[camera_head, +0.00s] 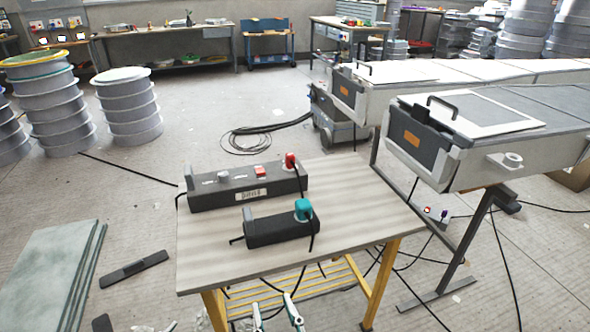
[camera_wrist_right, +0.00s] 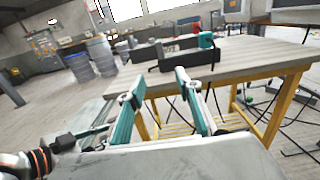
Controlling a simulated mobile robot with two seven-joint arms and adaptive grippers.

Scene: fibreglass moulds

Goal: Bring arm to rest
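My right gripper (camera_head: 276,306) shows at the bottom edge of the head view, in front of the table's near edge. In the right wrist view its two teal-sided fingers (camera_wrist_right: 160,81) stand apart with nothing between them. It touches nothing that I can see. A small pale piece at the bottom edge of the head view, left of the right gripper, may be the tip of my left gripper (camera_head: 156,327); too little shows to tell its state.
A wooden-topped table (camera_head: 355,222) with yellow legs holds a long dark box (camera_head: 215,193) with a red plug and a shorter black box (camera_head: 270,232) with a teal plug. Cables hang below. Grey-green boards (camera_head: 50,270) lie left; a grey mould (camera_head: 430,150) stands right.

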